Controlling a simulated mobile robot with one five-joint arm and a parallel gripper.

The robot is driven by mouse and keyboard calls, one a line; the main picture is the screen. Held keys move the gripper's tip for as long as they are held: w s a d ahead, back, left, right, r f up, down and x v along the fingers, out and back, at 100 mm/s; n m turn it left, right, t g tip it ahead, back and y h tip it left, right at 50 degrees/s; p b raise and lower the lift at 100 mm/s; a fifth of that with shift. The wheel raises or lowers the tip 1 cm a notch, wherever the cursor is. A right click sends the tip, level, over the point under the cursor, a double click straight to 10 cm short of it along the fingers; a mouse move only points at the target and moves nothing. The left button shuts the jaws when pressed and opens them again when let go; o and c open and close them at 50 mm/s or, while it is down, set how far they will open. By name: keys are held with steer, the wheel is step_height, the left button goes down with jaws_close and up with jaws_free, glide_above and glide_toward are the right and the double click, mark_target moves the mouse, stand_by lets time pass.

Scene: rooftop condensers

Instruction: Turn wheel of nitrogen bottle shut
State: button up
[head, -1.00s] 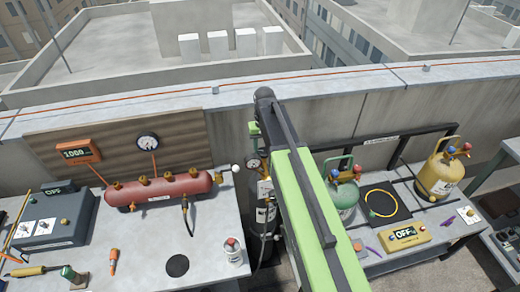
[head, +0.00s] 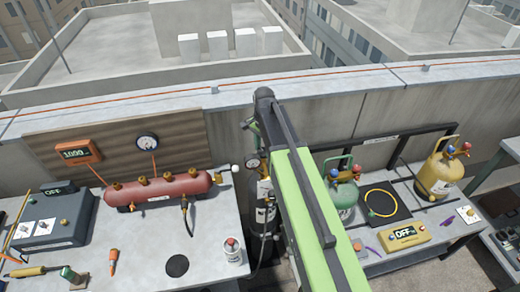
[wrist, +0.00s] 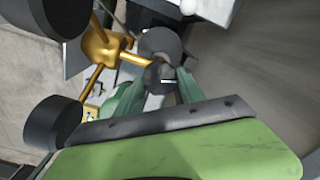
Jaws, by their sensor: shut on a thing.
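The nitrogen bottle (head: 264,222) is a dark cylinder standing in the gap between the two benches, partly hidden behind my arm in the head view. A small gauge (head: 253,163) and brass fittings sit at its top. In the wrist view, the brass regulator body (wrist: 101,44) shows with dark round gauges beside it. My gripper (wrist: 160,84) has its green fingers on either side of a dark round knob, which looks like the bottle's wheel (wrist: 160,72). It is shut on this wheel. My arm hides the wheel in the head view.
The left bench holds a red cylinder manifold (head: 160,190), a grey control box (head: 46,220) and a small can (head: 233,250). The right bench holds a green bottle (head: 343,190), a yellow bottle (head: 438,176) and a yellow meter (head: 405,237). A parapet (head: 320,105) runs behind.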

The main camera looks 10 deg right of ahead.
mark_target(263, 151)
steer(key=shift+s+a+m, duration=0.1)
steer(key=shift+m, duration=1.7)
steer(key=o, duration=1.4)
steer(key=shift+c, duration=0.2)
step_height(263, 151, up, 17)
steer(key=p, duration=1.7)
steer(key=shift+r, duration=0.2)
